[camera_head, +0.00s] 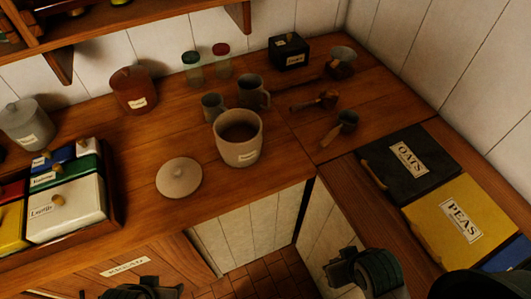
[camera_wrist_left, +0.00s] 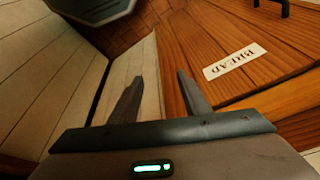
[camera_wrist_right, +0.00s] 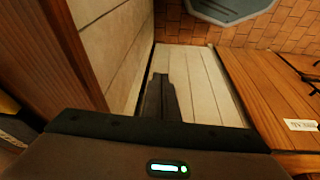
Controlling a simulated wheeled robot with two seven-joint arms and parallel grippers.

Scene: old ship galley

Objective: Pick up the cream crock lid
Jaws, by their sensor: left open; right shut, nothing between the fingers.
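The cream crock lid (camera_head: 179,181) is a round, pale disc with a small knob. It lies flat, knob up, on the wooden counter near the front edge. The cream crock (camera_head: 238,152) stands upright and uncovered to the right of the lid. My left gripper (camera_head: 145,290) is low in front of the counter, below the lid in the picture, and apart from it. Its two fingers stand apart and empty in the left wrist view (camera_wrist_left: 155,82). My right gripper (camera_head: 345,268) is low at the right, away from the lid. Its fingers are together in the right wrist view (camera_wrist_right: 161,78). Neither wrist view shows the lid.
A tray of labelled boxes (camera_head: 66,212) stands left of the lid. Mugs (camera_head: 253,92) stand behind the crock, a red-brown canister (camera_head: 133,92) behind the lid. OATS (camera_head: 408,166) and PEAS (camera_head: 460,224) boxes are at the right. Counter around the lid is clear.

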